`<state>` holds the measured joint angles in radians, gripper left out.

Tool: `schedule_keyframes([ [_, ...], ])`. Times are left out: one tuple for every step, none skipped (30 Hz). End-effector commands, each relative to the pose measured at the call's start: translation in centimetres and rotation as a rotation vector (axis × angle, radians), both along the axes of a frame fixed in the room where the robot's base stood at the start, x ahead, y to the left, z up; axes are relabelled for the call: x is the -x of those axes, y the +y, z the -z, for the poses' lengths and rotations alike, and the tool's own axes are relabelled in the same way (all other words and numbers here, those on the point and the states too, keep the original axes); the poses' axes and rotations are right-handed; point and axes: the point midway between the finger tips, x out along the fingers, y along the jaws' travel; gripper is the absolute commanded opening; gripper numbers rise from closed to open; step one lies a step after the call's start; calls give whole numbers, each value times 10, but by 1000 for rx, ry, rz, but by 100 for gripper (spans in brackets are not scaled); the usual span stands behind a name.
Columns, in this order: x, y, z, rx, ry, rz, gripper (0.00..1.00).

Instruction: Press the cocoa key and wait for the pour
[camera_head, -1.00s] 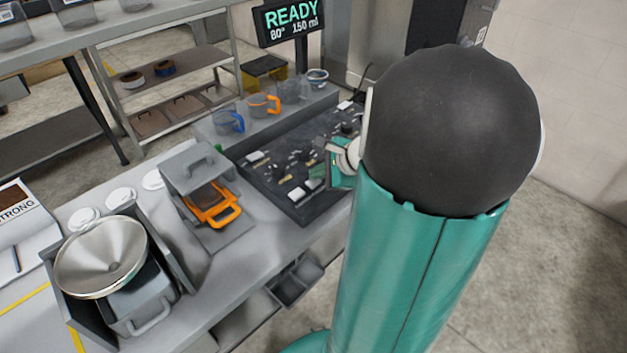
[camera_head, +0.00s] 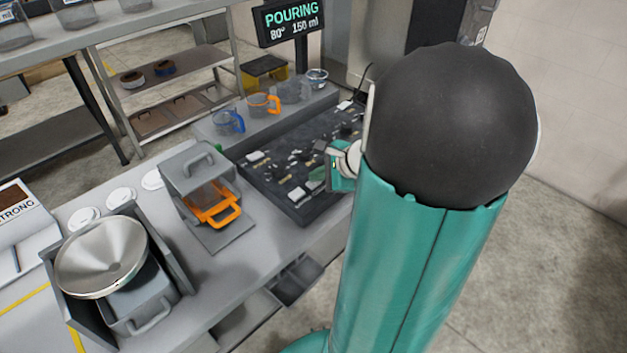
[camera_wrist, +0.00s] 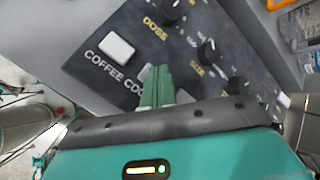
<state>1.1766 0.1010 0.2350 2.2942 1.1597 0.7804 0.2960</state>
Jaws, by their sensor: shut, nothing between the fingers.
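The dark control panel (camera_head: 270,190) lies on the counter, and it also shows in the wrist view (camera_wrist: 190,62). My gripper (camera_wrist: 158,72) is shut and empty, with its green fingertips over the panel right by the "COCOA" label, which they partly cover. The white coffee key (camera_wrist: 117,46) is to the left of the fingertips. The display (camera_head: 290,20) reads "POURING 80° 150 ml".
A blue-handled jug (camera_head: 229,122) and an orange-handled cup (camera_head: 263,104) stand on the ledge behind the panel. Dose (camera_wrist: 172,12) and size (camera_wrist: 207,50) knobs stand up near my fingertips.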

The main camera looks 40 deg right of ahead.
Motion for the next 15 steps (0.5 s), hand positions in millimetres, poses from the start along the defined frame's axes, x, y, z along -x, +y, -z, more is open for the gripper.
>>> schedule_keyframes([
  [0, 0, 0, 1, 1, 1, 0],
  [0, 0, 0, 0, 0, 0, 0],
  [0, 0, 0, 0, 0, 0, 0],
  [0, 0, 0, 0, 0, 0, 0],
  [0, 0, 0, 0, 0, 0, 0],
  [0, 0, 0, 0, 0, 0, 0],
  [0, 0, 0, 0, 0, 0, 0],
  [0, 0, -1, 0, 0, 0, 0],
  [0, 0, -2, 1, 0, -1, 0],
  [0, 0, -3, 1, 0, -1, 0],
  [0, 0, -5, 1, 0, -1, 0],
  [0, 0, -7, 0, -1, 1, 0],
  [0, 0, -9, 1, 0, -1, 0],
  [0, 0, -11, 1, 0, -1, 0],
  [0, 1, -13, 1, 0, -1, 0],
])
